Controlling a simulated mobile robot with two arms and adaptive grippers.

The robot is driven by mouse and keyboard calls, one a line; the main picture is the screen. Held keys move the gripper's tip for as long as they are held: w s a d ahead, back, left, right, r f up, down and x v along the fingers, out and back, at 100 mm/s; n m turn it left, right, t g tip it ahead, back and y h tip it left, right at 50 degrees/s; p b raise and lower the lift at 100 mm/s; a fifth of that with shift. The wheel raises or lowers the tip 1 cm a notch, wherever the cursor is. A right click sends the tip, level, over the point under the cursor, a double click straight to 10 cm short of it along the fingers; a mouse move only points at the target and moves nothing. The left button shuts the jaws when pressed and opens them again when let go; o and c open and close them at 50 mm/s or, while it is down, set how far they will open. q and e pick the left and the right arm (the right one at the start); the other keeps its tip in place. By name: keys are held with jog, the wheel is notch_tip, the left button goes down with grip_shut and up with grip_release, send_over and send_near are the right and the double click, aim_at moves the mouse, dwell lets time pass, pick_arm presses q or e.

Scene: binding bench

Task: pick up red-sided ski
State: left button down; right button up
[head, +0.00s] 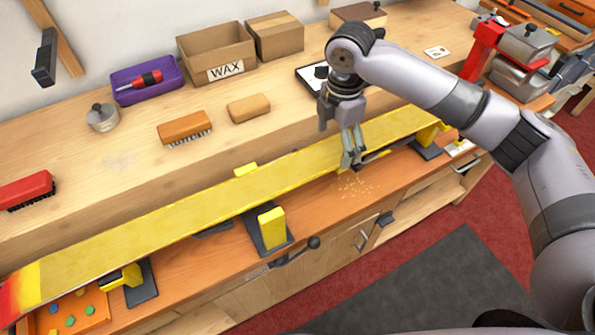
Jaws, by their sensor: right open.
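A long ski (215,203) lies across the bench, running from lower left to upper right. Its upward face is yellow, with a red and orange end at the lower left that the picture edge cuts off. It rests on several vise supports with yellow blocks. My right gripper (353,159) is open and points down at the ski's right-hand part, with its fingers at the near edge. Whether the fingers touch or straddle the ski I cannot tell. The gripper hides a short stretch of the ski. My left gripper is out of view.
Behind the ski stand a red brush (25,188), a wooden brush (185,128), a cork block (249,108), a purple tray (146,80) and a WAX box (216,53). A vise handle (313,242) sticks out in front. An orange tray (70,312) sits lower left.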

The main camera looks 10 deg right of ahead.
aim_at(332, 152)
jog(key=f, duration=0.4)
jog(key=shift+s+a+f+p, duration=0.1)
jog(key=shift+s+a+p, duration=0.15)
jog(key=shift+s+p, duration=0.1)
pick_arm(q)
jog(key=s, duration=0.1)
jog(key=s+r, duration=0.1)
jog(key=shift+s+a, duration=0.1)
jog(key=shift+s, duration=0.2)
pick_arm(e)
jog(key=shift+w, duration=0.1)
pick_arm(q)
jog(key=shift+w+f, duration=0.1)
pick_arm(e)
jog(key=shift+c, duration=0.3)
jog(key=c, duration=1.3)
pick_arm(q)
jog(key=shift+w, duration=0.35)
pick_arm(e)
jog(key=shift+w+a+r, duration=0.1)
jog(key=shift+r, duration=0.1)
jog(key=shift+c, duration=0.2)
